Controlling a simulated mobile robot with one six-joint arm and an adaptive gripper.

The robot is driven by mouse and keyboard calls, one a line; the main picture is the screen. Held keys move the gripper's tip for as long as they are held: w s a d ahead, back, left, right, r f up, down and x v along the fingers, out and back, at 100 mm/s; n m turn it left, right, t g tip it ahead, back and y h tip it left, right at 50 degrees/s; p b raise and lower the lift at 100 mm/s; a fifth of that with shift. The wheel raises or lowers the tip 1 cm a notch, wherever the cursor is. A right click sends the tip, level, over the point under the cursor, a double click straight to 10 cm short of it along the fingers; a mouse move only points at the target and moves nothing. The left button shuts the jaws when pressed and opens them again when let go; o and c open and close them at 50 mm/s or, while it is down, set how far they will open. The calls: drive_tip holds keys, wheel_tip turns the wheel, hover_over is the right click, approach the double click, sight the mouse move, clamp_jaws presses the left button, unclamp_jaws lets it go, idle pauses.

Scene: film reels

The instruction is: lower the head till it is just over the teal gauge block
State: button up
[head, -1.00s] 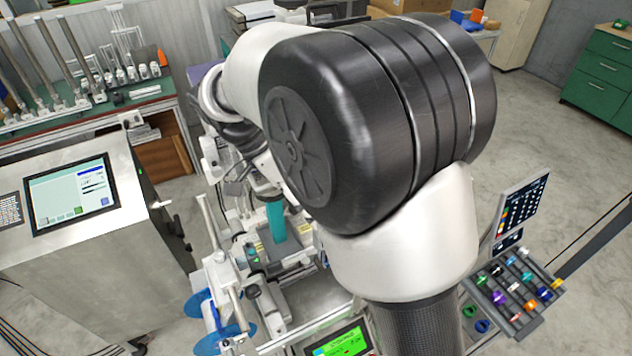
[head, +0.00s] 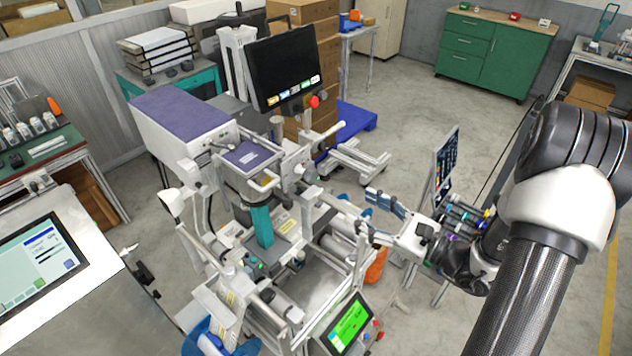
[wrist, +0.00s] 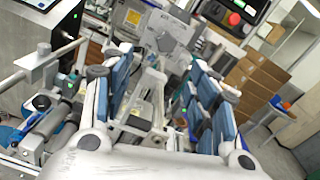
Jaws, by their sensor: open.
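The teal gauge block (head: 262,226) stands upright on the bed of the machine in the middle of the head view. The machine's head (head: 247,182), with a purple top plate, hangs above it. The head's underside is close to the block's top, and I cannot tell the exact gap. My gripper (head: 373,213) is open and empty, to the right of the block and apart from it, with its blue fingers pointing left toward the machine. In the wrist view, the blue fingers (wrist: 160,78) stand wide apart, with blurred machine parts between them. I cannot make out the block there.
A green-lit control panel (head: 348,323) sits at the machine's front. A black monitor (head: 285,65) with a red knob (head: 314,101) below it rises behind. A steel console (head: 60,260) stands at left. Bars and handles crowd the machine's right side.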

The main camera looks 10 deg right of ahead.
sight(314, 178)
drive_tip(key=x, duration=1.1)
drive_tip(key=w+d+x, duration=0.1)
drive_tip(key=x, duration=0.5)
drive_tip(key=shift+d, duration=0.1)
drive_tip(key=c, duration=1.1)
